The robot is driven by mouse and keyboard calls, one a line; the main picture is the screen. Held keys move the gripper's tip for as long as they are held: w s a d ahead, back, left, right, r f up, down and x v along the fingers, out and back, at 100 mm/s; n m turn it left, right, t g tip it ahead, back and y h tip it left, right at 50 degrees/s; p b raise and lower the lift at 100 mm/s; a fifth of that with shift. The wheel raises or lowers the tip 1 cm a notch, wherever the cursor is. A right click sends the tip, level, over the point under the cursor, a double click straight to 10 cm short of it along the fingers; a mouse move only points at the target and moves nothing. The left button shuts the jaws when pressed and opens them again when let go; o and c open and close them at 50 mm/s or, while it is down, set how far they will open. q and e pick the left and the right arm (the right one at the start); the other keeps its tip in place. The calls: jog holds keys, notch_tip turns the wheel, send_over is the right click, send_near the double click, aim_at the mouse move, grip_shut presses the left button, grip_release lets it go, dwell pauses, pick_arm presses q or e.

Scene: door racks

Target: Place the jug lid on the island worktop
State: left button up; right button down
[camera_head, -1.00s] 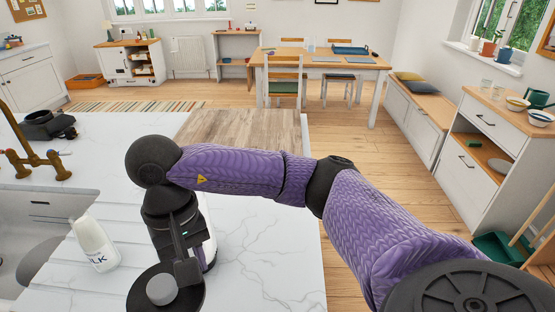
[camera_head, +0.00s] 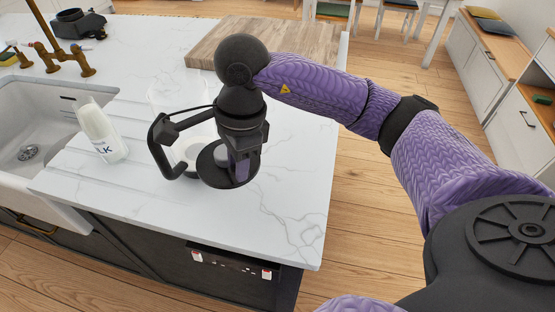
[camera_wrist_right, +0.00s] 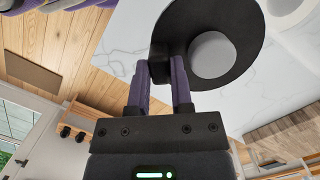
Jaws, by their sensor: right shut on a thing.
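The jug lid, a black disc with a grey knob, is held in my right gripper (camera_head: 240,163) at the front of the island worktop (camera_head: 285,205). The wrist view shows the lid (camera_wrist_right: 247,72) at the fingertips, with both fingers (camera_wrist_right: 162,72) at its edge beside the knob. I cannot tell whether the lid touches the white marble surface. A clear jug with a black handle (camera_head: 159,147) stands just behind and left of the lid, partly hidden by my gripper. My left gripper is not in view.
A milk bottle (camera_head: 101,133) stands on the ribbed drainer beside the white sink (camera_head: 45,130). A wooden board (camera_head: 255,45) lies at the back. A dark appliance (camera_head: 78,23) is at the far left. The worktop right of my gripper is clear up to its edge.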

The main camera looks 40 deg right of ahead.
jog(key=m, duration=0.4)
jog(key=shift+w+d+r+m+t, duration=0.1)
jog(key=shift+w+d+m+t, duration=0.05)
jog(key=shift+d+m+t, duration=0.2)
jog(key=m, duration=0.5)
jog(key=shift+w+d+r+t+h, duration=0.1)
jog(key=shift+w+d+t+h, duration=0.1)
jog(key=shift+d+t+h, duration=0.15)
jog(key=m, duration=0.5)
jog(key=m+h, duration=0.1)
jog(key=m, duration=0.1)
jog(key=shift+w+d+r, duration=0.2)
jog(key=shift+w+d, duration=0.1)
jog(key=shift+w, duration=0.05)
jog(key=shift+f+m, duration=0.3)
jog(key=shift+m, duration=0.25)
notch_tip(320, 180, down, 10)
jog(key=shift+r+b, duration=0.25)
jog(key=shift+b, duration=0.85)
